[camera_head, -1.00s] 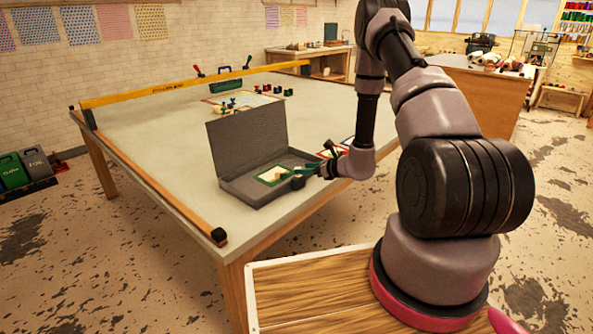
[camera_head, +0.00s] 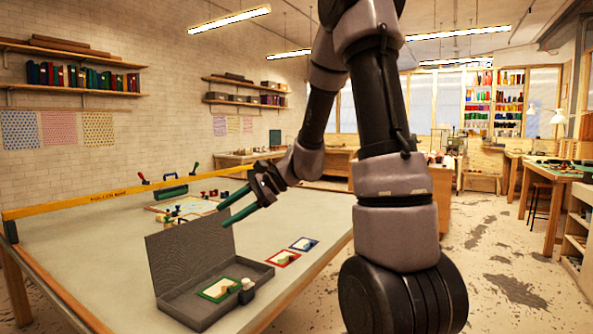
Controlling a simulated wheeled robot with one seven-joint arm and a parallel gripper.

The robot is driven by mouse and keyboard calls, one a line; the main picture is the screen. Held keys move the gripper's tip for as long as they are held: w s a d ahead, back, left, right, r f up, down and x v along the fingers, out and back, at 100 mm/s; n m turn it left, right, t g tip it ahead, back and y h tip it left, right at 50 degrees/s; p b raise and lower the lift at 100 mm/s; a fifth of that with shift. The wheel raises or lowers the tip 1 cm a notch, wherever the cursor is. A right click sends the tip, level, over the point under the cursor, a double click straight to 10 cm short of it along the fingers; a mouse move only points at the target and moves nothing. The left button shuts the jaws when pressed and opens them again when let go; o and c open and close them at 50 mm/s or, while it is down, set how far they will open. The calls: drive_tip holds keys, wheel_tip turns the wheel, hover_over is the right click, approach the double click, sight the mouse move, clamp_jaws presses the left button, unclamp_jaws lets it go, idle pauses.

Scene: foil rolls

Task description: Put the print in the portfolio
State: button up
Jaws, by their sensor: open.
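The portfolio (camera_head: 189,311) is a grey, shallow case lying open on the table, its lid standing up at the back. A green-bordered print (camera_head: 208,294) lies inside its tray, with a small pale shape on it. A red-bordered print (camera_head: 283,260) and a blue-bordered print (camera_head: 303,244) lie flat on the table to the right of the case. My gripper (camera_head: 226,214), with green fingers, is open and empty. It is in the air above the portfolio, apart from the prints.
A small dark and white object (camera_head: 247,286) sits at the portfolio's right front edge. A yellow straightedge (camera_head: 110,200) spans the table's back. A board with small coloured pieces (camera_head: 185,210) lies behind the case. The table's left front is bare.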

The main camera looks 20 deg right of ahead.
drive_tip(key=s+d+r+n+t+h, duration=0.2)
drive_tip(key=s+d+r+n+h, duration=0.2)
drive_tip(key=s, duration=0.5)
drive_tip(key=s+d+r+n+t+h, duration=0.2)
drive_tip(key=s+d+r+n+h, duration=0.3)
drive_tip(key=s+r, duration=0.3)
drive_tip(key=shift+s+d+r+n, duration=0.3)
drive_tip(key=shift+s+d+r, duration=0.1)
drive_tip(key=shift+s+d, duration=0.35)
